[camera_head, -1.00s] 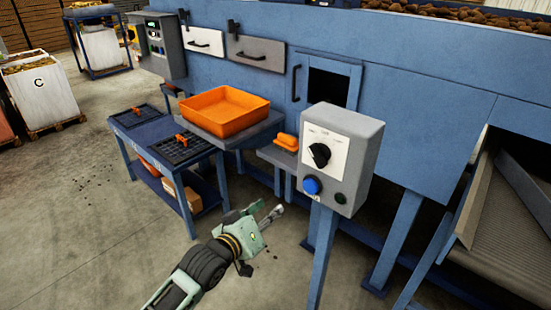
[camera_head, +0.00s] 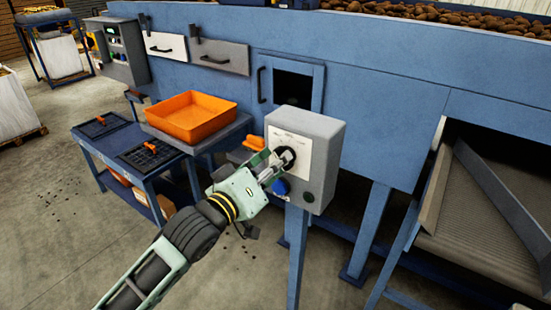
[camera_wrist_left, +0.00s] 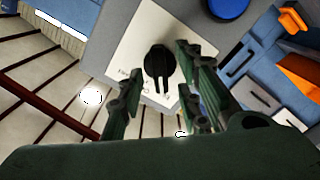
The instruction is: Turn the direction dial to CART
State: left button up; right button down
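The direction dial (camera_wrist_left: 158,66) is a black knob on a white plate (camera_wrist_left: 130,45) on the front of a grey control box (camera_head: 322,150). In the head view the dial is partly hidden behind my left gripper (camera_head: 284,160). My left gripper's fingers also show in the left wrist view (camera_wrist_left: 155,90). They are open, one on each side of the dial, with the knob between them and a gap on the left side. Whether the right finger touches the knob I cannot tell. The plate's lettering is too small to read. My right gripper is not in view.
A blue button (camera_head: 281,187) sits just below the dial, with a dark green button (camera_head: 309,197) to its right. A blue post holds the box. An orange tray (camera_head: 192,117) stands on a bench at left; a conveyor (camera_head: 490,215) is at right.

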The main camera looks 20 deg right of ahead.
pick_arm(q)
jog(key=shift+w+d, duration=0.15)
grip_shut()
dwell(0.6)
jog(key=shift+s+d+m+p, duration=0.1)
jog(key=shift+m+p, duration=0.5)
jog(key=shift+m, duration=3.35)
jog(key=shift+s+d+m+p, duration=0.1)
jog(key=shift+m+p, duration=0.5)
jog(key=shift+m, duration=3.35)
